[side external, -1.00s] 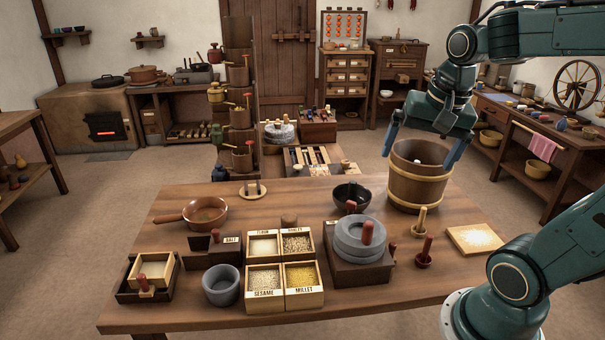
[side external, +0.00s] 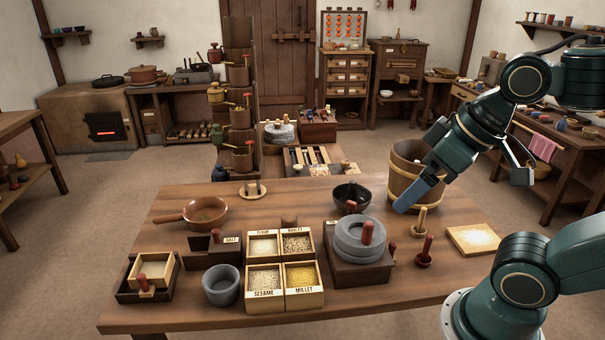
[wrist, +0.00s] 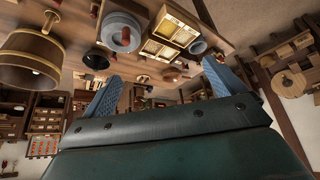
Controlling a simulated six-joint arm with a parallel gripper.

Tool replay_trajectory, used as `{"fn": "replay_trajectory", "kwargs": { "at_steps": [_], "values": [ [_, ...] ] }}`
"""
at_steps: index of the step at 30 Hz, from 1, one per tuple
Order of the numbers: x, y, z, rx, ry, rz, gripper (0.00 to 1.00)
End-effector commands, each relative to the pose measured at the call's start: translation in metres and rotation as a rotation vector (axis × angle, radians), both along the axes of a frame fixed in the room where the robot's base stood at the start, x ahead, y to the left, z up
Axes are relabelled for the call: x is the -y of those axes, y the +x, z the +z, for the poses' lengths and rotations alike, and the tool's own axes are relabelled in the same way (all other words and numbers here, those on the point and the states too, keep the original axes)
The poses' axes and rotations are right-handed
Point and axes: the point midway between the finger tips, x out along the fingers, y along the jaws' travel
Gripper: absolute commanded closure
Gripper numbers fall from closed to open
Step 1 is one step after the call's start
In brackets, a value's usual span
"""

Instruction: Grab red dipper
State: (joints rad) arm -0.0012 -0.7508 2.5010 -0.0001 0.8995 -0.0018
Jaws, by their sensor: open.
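A small red-handled tool (side external: 425,246) stands upright in a round dark red base on the right of the table; I cannot tell for sure that it is the dipper. Another red handle (side external: 351,206) rises from the black bowl (side external: 345,191). The black bowl also shows in the wrist view (wrist: 96,60). My gripper (side external: 460,194) is open and empty, tilted, beside and above the wooden bucket (side external: 405,160), with one blue finger in front of the bucket. In the wrist view my gripper's fingers (wrist: 163,88) are spread with nothing between them.
The grey quern (side external: 361,238) with a red handle stands left of the red-handled tool. Grain boxes (side external: 265,278), a grey mortar (side external: 221,285) and a pan (side external: 203,212) fill the left. A pale-topped board (side external: 475,239) lies at the right edge.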

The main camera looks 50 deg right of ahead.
Motion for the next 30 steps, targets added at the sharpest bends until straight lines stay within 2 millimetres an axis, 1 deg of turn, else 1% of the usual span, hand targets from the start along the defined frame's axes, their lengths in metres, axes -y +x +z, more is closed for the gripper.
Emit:
{"fn": "replay_trajectory", "kwargs": {
  "at_steps": [1,5,6,7,8,17,22,26,30],
  "values": [
    [0.000,0.000,0.000,0.000,0.000,-0.001,0.16],
    [0.000,0.000,0.000,0.000,0.001,-0.002,0.41],
    [0.000,0.000,0.000,0.000,0.001,-0.002,0.49],
    [0.000,0.000,0.000,0.000,0.001,-0.002,0.55],
    [0.000,0.000,0.000,0.000,0.001,-0.002,0.57],
    [0.001,0.001,0.000,-0.002,0.001,-0.006,0.57],
    [0.006,0.006,-0.003,-0.018,0.007,-0.044,0.57],
    [0.016,0.016,-0.007,-0.044,0.018,-0.116,0.57],
    [0.034,0.029,-0.017,-0.086,0.038,-0.230,0.57]
  ]
}}
